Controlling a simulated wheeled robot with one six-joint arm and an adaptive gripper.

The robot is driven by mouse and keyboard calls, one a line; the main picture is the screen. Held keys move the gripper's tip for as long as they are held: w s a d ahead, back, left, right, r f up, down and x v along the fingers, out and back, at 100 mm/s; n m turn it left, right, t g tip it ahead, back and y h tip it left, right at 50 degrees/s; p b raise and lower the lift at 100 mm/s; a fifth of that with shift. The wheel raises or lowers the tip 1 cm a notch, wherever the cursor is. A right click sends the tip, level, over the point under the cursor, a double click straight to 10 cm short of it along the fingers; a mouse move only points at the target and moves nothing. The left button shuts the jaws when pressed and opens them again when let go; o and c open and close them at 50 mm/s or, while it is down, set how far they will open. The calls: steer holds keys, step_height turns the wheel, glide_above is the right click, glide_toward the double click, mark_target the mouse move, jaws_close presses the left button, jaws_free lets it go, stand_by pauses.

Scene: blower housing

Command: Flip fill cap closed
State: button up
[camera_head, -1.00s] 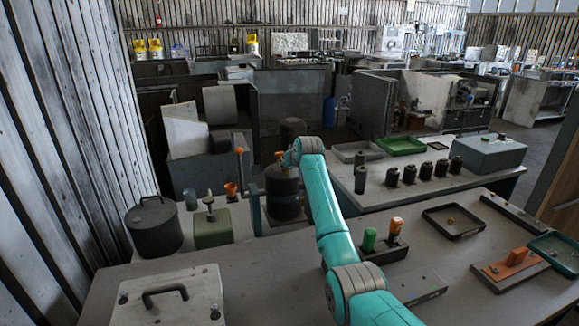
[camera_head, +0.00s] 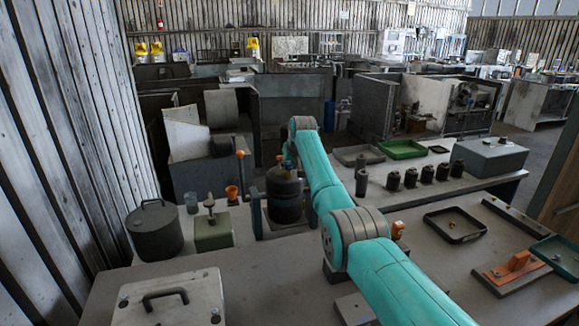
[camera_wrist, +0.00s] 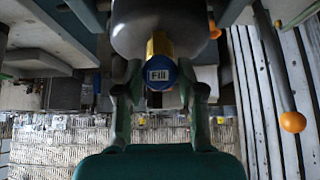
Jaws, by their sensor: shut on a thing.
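The fill cap (camera_wrist: 161,73) is a round blue cap with a white label reading "Fill". In the wrist view it sits at the end of a short yellow part (camera_wrist: 158,45) against a dark rounded vessel (camera_wrist: 158,18). My gripper (camera_wrist: 162,76) has one finger on each side of the cap and is shut on it. I cannot tell whether the cap is seated. In the head view the dark vessel (camera_head: 284,197) stands upright on the bench, left of my arm.
A dark lidded pot (camera_head: 154,232) and a green box with a knob (camera_head: 213,231) stand left of the vessel. An orange-tipped lever (camera_head: 240,154) rises near it. Several dark bottles (camera_head: 427,174) stand on the bench at right.

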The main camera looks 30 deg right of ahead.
stand_by(0.3)
steer(key=o, duration=0.8)
steer(key=shift+r, duration=0.1)
steer(key=v, duration=1.1)
steer(key=shift+s+r, duration=0.25)
